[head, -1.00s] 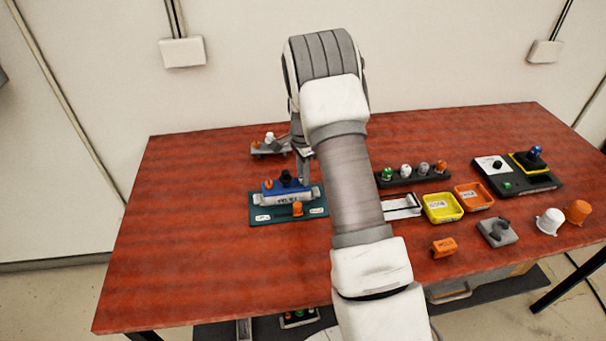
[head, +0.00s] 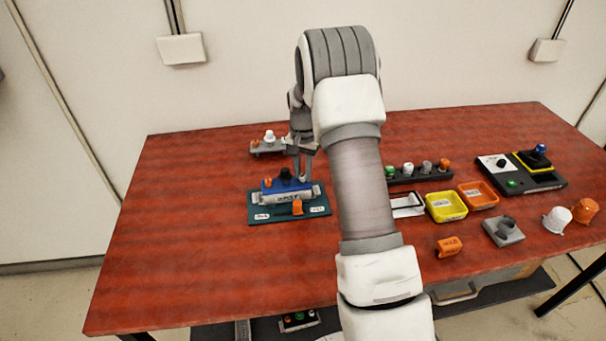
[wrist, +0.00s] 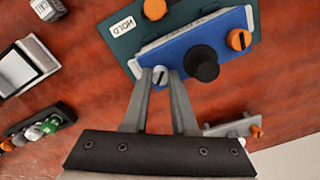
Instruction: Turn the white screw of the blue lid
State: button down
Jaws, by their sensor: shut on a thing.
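The blue lid (wrist: 205,32) sits on a light-coloured box on a green plate (wrist: 129,45); it also shows in the head view (head: 293,184). It carries a black knob (wrist: 201,64) in its middle and an orange screw (wrist: 238,40) at one end. The white screw (wrist: 159,76), with a dark slot, is at the other end. My gripper (wrist: 161,74) is shut on the white screw, with a fingertip on either side of it. In the head view my gripper (head: 302,178) reaches down at the lid's right end, and the screw is hidden there.
Just behind the lid is a small grey stand (head: 268,149) with a white piece and an orange piece. To the right are a dark rack of knobs (head: 419,172), a yellow tray (head: 446,206) and an orange tray (head: 478,195). The table's left side is clear.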

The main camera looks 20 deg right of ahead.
jog(key=n, duration=0.4)
jog(key=shift+n+b, duration=0.3)
jog(key=shift+b, duration=0.1)
jog(key=shift+n, duration=2.3)
jog(key=c, duration=0.7)
grip_release()
